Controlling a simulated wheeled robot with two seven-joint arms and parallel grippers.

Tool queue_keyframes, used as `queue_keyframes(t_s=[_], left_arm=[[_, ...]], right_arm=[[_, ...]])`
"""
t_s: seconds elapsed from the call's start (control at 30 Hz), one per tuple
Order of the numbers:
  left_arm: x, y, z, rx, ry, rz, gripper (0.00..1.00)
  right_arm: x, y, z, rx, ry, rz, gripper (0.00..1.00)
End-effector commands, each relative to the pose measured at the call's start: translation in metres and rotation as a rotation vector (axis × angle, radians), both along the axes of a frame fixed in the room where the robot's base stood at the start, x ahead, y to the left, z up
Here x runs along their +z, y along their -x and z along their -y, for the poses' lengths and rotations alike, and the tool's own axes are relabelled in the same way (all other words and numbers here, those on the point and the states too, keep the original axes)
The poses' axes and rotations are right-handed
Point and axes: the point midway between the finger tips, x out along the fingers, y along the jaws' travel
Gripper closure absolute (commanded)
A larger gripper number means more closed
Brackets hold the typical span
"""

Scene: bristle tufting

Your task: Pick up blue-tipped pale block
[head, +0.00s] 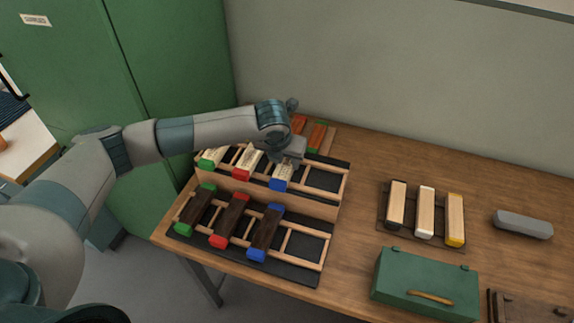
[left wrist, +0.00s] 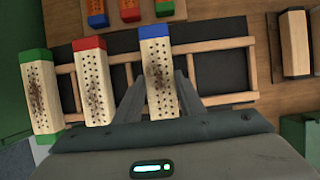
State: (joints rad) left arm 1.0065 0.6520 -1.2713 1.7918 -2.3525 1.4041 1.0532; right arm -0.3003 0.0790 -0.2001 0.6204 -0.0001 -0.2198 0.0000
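The blue-tipped pale block (head: 282,178) lies in the back wooden rack, at the right of a green-tipped pale block (head: 212,157) and a red-tipped pale block (head: 248,163). In the left wrist view the blue-tipped block (left wrist: 156,60) shows a dotted pale face and one blue end; its lower end is hidden at my gripper's body. My left gripper (head: 287,158) is over this block. In the left wrist view its fingers lie on either side of the block, close to its long sides; whether they press on it cannot be told. My right gripper is not in view.
A front rack (head: 302,246) holds dark blocks with green, red and blue tips. Orange-brown blocks (head: 317,136) lie behind the back rack. To the right are a rack of pale blocks (head: 426,212), a grey bar (head: 523,224) and a green box (head: 425,284).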

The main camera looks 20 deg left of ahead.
Motion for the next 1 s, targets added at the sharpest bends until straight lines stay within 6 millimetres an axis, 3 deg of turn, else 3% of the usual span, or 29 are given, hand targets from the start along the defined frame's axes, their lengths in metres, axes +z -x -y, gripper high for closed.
queue_keyframes(t_s=[0.03, 0.1, 0.47, 0.67, 0.8, 1.0], left_arm=[[0.0, 0.0, 0.0, 0.0, -0.001, 0.0, 0.8], [0.0, 0.0, 0.0, 0.0, -0.001, 0.0, 0.91], [0.003, -0.001, 0.0, 0.001, 0.0, 0.002, 0.91], [0.018, -0.001, 0.0, 0.0, 0.0, 0.004, 0.91], [0.039, -0.001, 0.0, 0.0, 0.001, 0.006, 0.91], [0.061, 0.011, 0.041, -0.007, 0.003, 0.005, 0.91]], right_arm=[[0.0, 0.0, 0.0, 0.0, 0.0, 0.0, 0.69], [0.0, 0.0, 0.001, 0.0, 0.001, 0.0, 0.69], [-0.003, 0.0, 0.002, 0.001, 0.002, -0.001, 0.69], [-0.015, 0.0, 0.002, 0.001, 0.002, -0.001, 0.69], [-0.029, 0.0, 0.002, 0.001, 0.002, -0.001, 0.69], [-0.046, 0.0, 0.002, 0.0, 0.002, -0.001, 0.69]])
